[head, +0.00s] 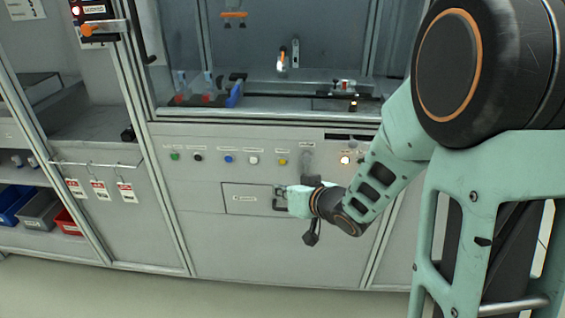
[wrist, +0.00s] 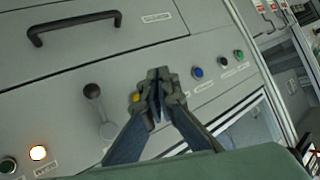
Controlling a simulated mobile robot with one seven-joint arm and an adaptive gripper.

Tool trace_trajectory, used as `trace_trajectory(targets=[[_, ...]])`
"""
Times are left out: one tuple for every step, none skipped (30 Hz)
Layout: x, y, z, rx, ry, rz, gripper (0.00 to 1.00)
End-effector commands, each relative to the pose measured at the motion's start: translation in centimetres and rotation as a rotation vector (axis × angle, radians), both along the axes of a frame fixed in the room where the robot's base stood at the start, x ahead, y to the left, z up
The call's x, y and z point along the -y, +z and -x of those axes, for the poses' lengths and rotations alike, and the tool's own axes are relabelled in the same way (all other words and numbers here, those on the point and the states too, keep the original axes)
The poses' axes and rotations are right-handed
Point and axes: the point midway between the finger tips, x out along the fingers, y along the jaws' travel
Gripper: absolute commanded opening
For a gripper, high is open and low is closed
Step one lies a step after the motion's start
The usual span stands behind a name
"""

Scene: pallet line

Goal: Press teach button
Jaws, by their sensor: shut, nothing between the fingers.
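The control panel has a row of buttons: green (head: 175,156), black (head: 198,157), blue (head: 229,159), white (head: 253,160), yellow (head: 282,161) and a lit one (head: 345,160). Their labels are too small to read, so I cannot tell which is the teach button. My gripper (wrist: 158,88) is shut and empty, in front of the panel. In the wrist view its fingertips lie beside the yellow button (wrist: 136,97), between it and the blue one (wrist: 197,72), and hide the white one. The lit button (wrist: 38,153) shows at the lower left.
A grey lever (wrist: 92,92) stands between the yellow and lit buttons, close to my gripper. A drawer with a black handle (wrist: 72,26) lies below the row. Tags hang on a rail (head: 95,164) at the left. The floor (head: 90,285) in front is clear.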

Motion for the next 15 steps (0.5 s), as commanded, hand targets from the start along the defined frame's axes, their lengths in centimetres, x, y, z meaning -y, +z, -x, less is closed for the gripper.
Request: trace_trajectory(targets=[[0.0, 0.0, -0.5, 0.001, 0.000, 0.001, 0.00], [0.1, 0.1, -0.8, 0.001, -0.001, 0.001, 0.00], [0.1, 0.0, -1.2, 0.000, -0.001, 0.001, 0.00], [0.1, 0.0, -1.6, 0.000, -0.002, 0.001, 0.00], [0.1, 0.1, -2.1, 0.000, -0.001, 0.001, 0.00], [0.1, 0.1, -2.6, 0.001, 0.000, 0.001, 0.00], [0.1, 0.1, -3.1, 0.001, 0.000, 0.001, 0.00], [0.1, 0.1, -3.5, 0.001, 0.000, 0.001, 0.00], [0.1, 0.1, -4.1, 0.000, 0.000, 0.000, 0.00], [0.1, 0.1, -4.5, 0.001, 0.000, 0.001, 0.00], [0.1, 0.1, -5.0, 0.002, 0.001, 0.001, 0.00], [0.2, 0.1, -5.5, 0.001, 0.000, 0.001, 0.00], [0.2, 0.1, -5.9, 0.000, -0.001, 0.001, 0.00], [0.3, 0.2, -6.2, 0.000, -0.001, 0.000, 0.00], [0.3, 0.2, -6.7, 0.000, -0.001, 0.000, 0.00]])
